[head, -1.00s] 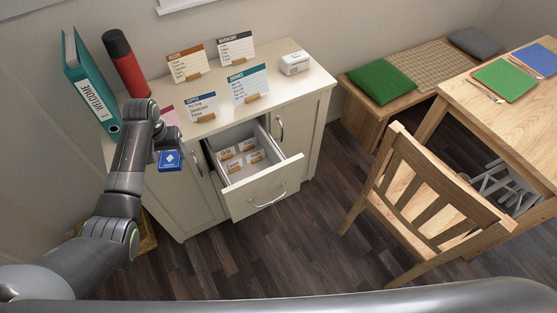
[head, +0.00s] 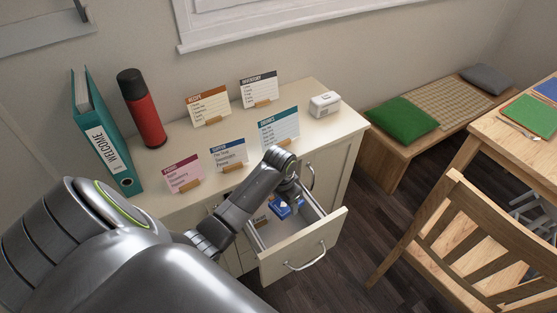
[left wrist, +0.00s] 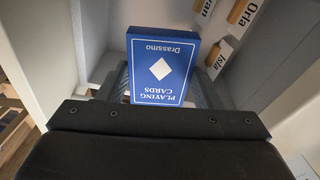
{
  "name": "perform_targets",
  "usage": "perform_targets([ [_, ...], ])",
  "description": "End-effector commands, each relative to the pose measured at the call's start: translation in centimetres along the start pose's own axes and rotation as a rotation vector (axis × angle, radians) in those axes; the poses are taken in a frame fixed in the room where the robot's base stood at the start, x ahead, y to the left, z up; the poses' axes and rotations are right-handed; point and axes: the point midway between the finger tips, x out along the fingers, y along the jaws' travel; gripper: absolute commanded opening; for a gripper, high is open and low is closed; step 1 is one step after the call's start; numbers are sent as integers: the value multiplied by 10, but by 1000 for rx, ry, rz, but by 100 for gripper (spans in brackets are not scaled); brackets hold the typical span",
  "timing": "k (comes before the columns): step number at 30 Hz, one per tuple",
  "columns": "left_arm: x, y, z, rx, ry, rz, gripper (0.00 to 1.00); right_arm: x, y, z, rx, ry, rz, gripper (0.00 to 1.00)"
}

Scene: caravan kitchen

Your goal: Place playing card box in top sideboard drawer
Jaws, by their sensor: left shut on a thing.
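The blue playing card box (left wrist: 161,68), with a white diamond on its face, is held between the fingers of my left gripper (left wrist: 160,88). In the head view, the left gripper (head: 291,204) reaches down into the open top sideboard drawer (head: 306,252), and the box (head: 284,211) shows blue beneath it, partly hidden by the arm. The drawer walls surround the box in the left wrist view. I cannot tell whether the box touches the drawer floor. My right gripper is not in view.
Name cards (left wrist: 225,50) stand in the drawer beside the box. The sideboard top (head: 325,125) holds several labelled cards, a red flask (head: 143,112), a teal binder (head: 103,140) and a small white box (head: 325,104). A wooden chair (head: 465,235) stands to the right.

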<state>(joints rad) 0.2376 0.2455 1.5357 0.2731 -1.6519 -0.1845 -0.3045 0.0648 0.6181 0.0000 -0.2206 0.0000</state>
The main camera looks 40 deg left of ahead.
Motion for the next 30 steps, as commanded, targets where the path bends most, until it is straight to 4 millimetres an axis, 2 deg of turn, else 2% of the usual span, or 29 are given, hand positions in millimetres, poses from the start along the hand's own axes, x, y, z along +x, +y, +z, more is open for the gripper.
perform_targets([
  [1, 21, 3, 18, 36, 0, 4, 32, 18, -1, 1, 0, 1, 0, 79],
  [4, 34, 7, 40, 99, 2, 11, 32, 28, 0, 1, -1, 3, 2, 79],
  [9, 47, 11, 58, 150, 3, 18, 32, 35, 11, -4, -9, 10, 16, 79],
  [16, 88, 11, 64, 155, 2, 19, 32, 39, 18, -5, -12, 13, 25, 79],
  [30, 138, 11, 69, 155, 4, 17, 32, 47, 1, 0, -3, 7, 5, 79],
])
